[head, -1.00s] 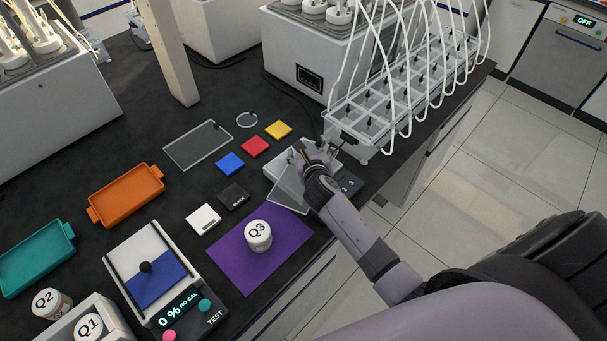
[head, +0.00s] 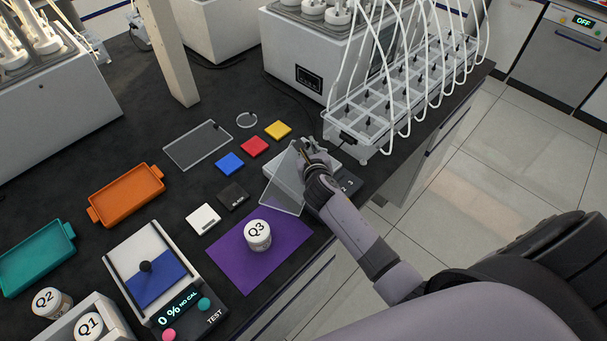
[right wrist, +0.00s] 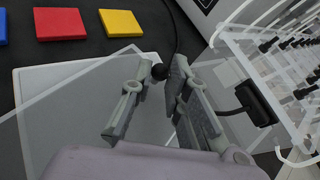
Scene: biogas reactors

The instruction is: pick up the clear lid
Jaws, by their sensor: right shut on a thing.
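The clear lid (head: 281,186) is a transparent pane with a small black knob, tilted above the white plate of a small scale (head: 330,173) at the right of the black bench. My right gripper (head: 306,152) is shut on the lid by its knob. In the right wrist view the clear lid (right wrist: 55,118) spreads out beneath the fingers, and the black knob shows near the fingertips of the right gripper (right wrist: 158,82). The white plate shows through the pane. My left gripper is not in view.
A white rack with tubes (head: 398,100) stands close behind the right gripper. Blue (head: 230,164), red (head: 255,146) and yellow (head: 278,130) tiles lie to the left. Another clear pane (head: 196,147) lies farther left. Jar Q3 (head: 257,236) stands on a purple mat (head: 228,262).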

